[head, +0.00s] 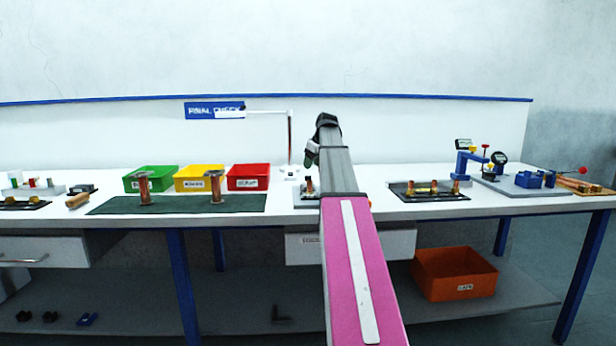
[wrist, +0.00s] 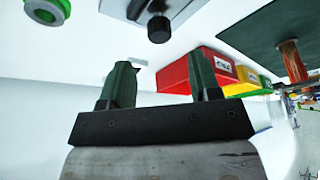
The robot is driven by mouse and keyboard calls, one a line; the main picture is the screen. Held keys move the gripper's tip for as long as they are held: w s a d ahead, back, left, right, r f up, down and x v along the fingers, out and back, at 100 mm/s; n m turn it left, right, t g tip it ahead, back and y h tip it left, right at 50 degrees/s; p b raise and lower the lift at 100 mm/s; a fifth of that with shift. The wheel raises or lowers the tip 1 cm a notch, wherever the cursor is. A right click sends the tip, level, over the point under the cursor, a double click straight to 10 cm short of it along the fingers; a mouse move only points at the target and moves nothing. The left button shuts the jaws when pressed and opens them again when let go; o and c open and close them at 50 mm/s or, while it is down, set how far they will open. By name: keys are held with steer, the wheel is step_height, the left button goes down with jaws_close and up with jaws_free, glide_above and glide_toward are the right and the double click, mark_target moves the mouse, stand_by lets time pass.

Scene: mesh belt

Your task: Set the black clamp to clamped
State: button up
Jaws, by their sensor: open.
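I cannot pick out the black clamp with certainty in either view. In the wrist view a black knob (wrist: 159,27) stands on a grey-edged plate at the top, beyond my fingertips; I cannot tell whether it belongs to the clamp. My gripper (wrist: 162,70) is open and empty, its two dark green fingers wide apart and not touching the knob. In the head view my gripper (head: 309,157) is above the middle of the bench, mostly hidden by my arm. My arm also hides part of the bench there, including part of a small fixture (head: 309,190) with a copper-coloured piece.
Green (head: 151,178), yellow (head: 200,177) and red (head: 249,177) bins stand left of my arm behind a dark green mat (head: 180,208). A sign post (head: 290,140) rises near my gripper. A black tray (head: 428,197) and blue fixtures (head: 530,179) lie right.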

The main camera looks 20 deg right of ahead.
steer(key=shift+x, duration=3.2)
